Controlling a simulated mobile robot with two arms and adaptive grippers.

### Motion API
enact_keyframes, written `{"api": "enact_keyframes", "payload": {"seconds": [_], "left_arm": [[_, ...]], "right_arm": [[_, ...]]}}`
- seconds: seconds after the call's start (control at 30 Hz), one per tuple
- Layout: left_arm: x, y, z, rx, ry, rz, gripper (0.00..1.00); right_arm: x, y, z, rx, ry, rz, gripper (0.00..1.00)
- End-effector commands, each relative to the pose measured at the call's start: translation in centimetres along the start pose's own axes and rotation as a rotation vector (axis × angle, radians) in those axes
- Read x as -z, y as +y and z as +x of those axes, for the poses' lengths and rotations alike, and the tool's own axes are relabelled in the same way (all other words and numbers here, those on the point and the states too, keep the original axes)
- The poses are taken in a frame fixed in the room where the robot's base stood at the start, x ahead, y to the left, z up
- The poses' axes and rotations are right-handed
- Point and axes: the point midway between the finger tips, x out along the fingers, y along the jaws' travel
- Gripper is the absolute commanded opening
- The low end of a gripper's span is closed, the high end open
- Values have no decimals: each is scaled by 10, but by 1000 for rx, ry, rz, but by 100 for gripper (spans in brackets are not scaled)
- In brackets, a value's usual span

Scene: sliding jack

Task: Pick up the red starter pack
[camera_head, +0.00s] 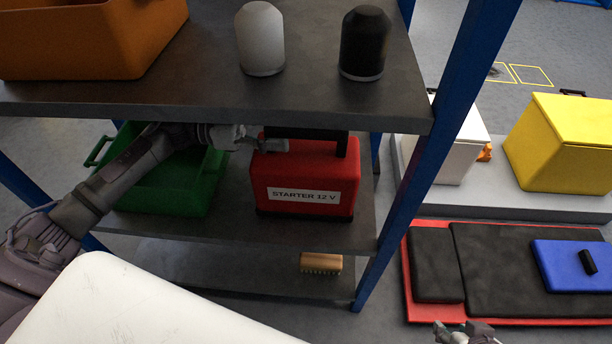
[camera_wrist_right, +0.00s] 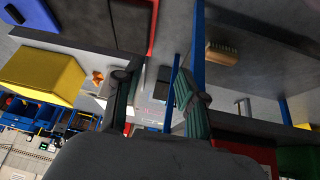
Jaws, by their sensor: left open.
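The red starter pack (camera_head: 304,177), labelled "STARTER 12 V", stands upright on the middle shelf (camera_head: 240,228) in the head view. Its dark handle (camera_head: 310,134) is on top, partly under the upper shelf's front edge. My left gripper (camera_head: 268,142) is open at the pack's upper left corner, beside the left end of the handle. I cannot tell whether it touches. My right gripper (camera_head: 465,333) is low at the bottom edge, away from the pack. In the right wrist view its fingers (camera_wrist_right: 157,105) are apart with nothing held between them.
A green crate (camera_head: 175,185) stands left of the pack, behind my left arm. The upper shelf (camera_head: 210,97) holds an orange bin (camera_head: 90,40) and two rounded cylinders. A blue post (camera_head: 425,150) stands to the right. A brush (camera_head: 321,263) lies on the bottom shelf.

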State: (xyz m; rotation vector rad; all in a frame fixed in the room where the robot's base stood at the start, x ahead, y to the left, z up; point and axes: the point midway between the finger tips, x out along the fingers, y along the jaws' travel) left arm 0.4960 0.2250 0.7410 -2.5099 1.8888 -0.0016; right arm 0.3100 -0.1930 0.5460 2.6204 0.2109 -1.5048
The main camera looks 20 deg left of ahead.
Motion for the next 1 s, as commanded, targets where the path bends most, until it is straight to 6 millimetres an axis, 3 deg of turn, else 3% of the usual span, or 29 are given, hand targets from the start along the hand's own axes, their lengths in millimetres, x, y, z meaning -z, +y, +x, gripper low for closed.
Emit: {"api": "enact_keyframes", "payload": {"seconds": [0.2,0.47,0.83,1.0], "left_arm": [[1,0,28,-2,2,1,58],[1,-1,32,0,0,-1,58],[1,0,31,0,0,-1,0],[1,0,31,0,0,-1,0]], "right_arm": [[23,-3,5,7,117,-3,40],[27,-4,4,7,133,-4,40],[27,-4,4,7,132,-4,40],[27,-4,4,7,132,-4,40]]}}
